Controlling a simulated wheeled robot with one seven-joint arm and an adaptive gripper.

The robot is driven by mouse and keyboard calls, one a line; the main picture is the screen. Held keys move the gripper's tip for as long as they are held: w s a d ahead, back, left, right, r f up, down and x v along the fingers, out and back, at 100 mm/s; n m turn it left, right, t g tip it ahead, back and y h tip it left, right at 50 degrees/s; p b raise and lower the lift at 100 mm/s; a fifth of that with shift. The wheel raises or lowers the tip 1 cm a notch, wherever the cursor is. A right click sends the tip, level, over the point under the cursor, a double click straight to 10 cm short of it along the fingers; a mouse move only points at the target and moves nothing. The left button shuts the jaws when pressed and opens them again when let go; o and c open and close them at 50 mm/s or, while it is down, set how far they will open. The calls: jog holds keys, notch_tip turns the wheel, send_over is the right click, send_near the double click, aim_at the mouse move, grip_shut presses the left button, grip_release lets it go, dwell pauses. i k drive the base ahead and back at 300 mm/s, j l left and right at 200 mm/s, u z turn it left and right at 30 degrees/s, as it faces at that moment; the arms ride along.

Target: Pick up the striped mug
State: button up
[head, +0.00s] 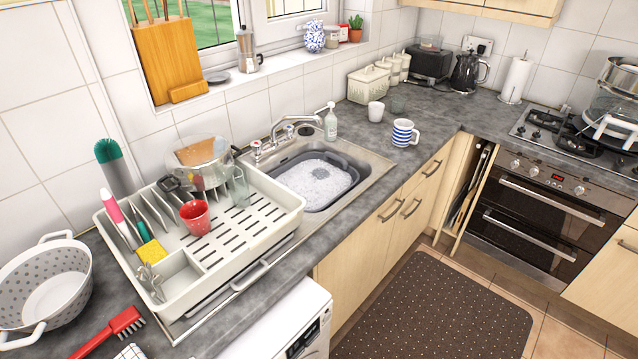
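The striped mug (403,133) is white with blue bands. It stands upright on the grey worktop (440,119), to the right of the sink near the front edge, with its handle at the right. A plain white cup (375,111) and a clear glass (397,105) stand just behind it. My gripper is not in the head view.
A soap bottle (330,121) stands behind the soapy sink (314,183). A dish rack (255,215) with a red mug (195,217) fills the left worktop. A kettle (466,72) and canisters (369,84) stand at the back. The floor in front holds a brown mat (435,310).

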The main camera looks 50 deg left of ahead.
aim_at(403, 129)
jog(key=i+u, duration=0.45)
jog(key=i+l+u, duration=0.1)
jog(key=i+u, duration=0.35)
jog(key=i+l+u, duration=0.3)
jog(key=i+u, duration=0.15)
jog(key=i, duration=0.15)
